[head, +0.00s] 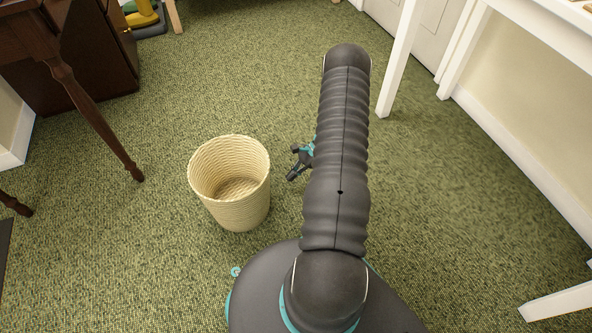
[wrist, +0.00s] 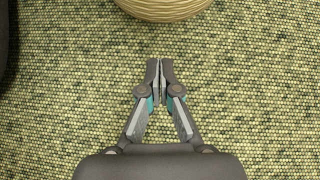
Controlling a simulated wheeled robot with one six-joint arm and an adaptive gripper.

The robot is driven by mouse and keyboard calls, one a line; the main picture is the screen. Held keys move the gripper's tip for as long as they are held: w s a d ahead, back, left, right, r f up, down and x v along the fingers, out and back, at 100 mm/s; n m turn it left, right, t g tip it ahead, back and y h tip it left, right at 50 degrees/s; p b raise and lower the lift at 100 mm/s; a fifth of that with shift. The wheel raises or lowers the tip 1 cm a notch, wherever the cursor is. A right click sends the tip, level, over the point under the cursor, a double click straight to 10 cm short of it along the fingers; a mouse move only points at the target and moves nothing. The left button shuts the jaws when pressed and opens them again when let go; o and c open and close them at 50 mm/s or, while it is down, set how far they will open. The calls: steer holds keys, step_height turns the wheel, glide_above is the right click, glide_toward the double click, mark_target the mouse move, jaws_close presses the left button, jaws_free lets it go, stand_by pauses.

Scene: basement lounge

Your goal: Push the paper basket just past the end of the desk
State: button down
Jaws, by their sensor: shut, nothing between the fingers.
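The paper basket (head: 243,211) is a round, cream woven bin standing upright and empty on the green carpet, left of my arm in the head view. The lower part of the basket (wrist: 166,8) shows at the top edge of the wrist view. My gripper (wrist: 160,62) is shut and empty, pointing at the basket with a strip of carpet between them. In the head view my gripper (head: 293,163) shows just right of the basket, partly hidden behind my arm. A white desk (head: 400,60) stands at the upper right; only its legs and part of its top show.
A dark wooden table leg (head: 95,120) stands left of the basket, with a dark cabinet (head: 115,50) behind it. A yellow and black object (head: 145,18) lies at the top left. The carpet beyond the basket is clear.

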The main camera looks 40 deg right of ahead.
steer(key=x, duration=0.5)
steer(key=shift+w+a+r, duration=0.1)
steer(key=shift+w+a, duration=0.05)
steer(key=shift+a, duration=0.75)
steer(key=shift+w+a, duration=0.2)
steer(key=shift+a, duration=0.7)
steer(key=shift+a, duration=0.15)
